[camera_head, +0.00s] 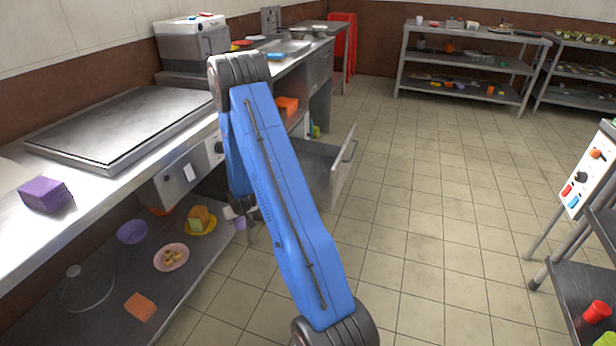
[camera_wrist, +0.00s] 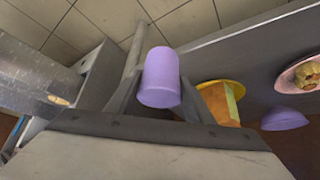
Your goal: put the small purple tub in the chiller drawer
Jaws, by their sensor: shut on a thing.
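The small purple tub (camera_wrist: 161,76) is held between the fingers of my gripper (camera_wrist: 160,92) in the wrist view. In the head view the tub (camera_head: 240,223) shows small beside my blue arm, close to the lower shelf's edge, with my gripper (camera_head: 232,213) partly hidden by the arm. An open drawer (camera_head: 340,170) sticks out from under the counter behind my arm in the head view. My arm hides part of its inside, and I cannot tell what lies in it.
The lower shelf (camera_head: 190,262) holds a purple bowl (camera_head: 132,232), a pink plate (camera_head: 171,257), a yellow plate with a food block (camera_head: 200,221) and a glass lid (camera_head: 88,288). The tiled floor (camera_head: 430,200) to the right is clear.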

